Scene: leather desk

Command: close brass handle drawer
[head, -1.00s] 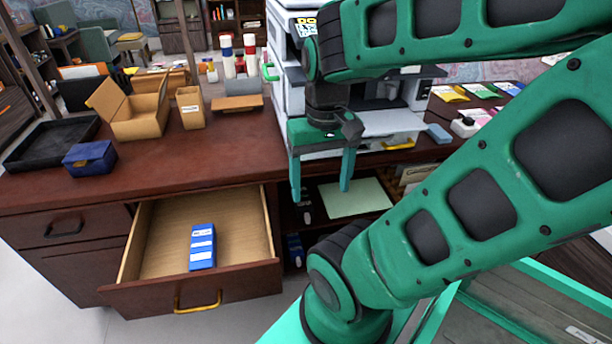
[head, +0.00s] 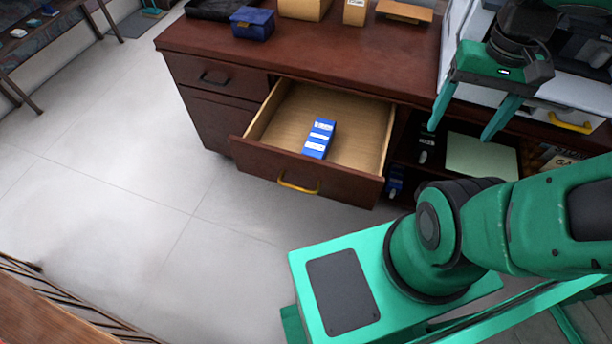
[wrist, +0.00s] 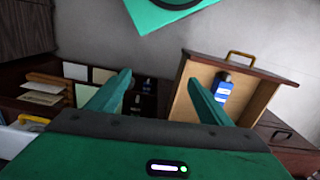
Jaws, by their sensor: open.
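The drawer with the brass handle (head: 298,183) stands pulled out of the dark wooden desk. Its front panel (head: 345,187) faces the open floor. A blue box with white labels (head: 319,138) lies inside on the pale wood bottom. My gripper (head: 458,134) is open and empty, to the right of the drawer, in front of the open shelf. The gripper does not touch the drawer.
A second drawer with a dark handle (head: 214,79) is shut at the left. A blue case (head: 252,22) and cardboard boxes stand on the desktop (head: 300,50). A shelf with a pale sheet (head: 480,156) lies right. The floor (head: 150,190) before the drawer is clear.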

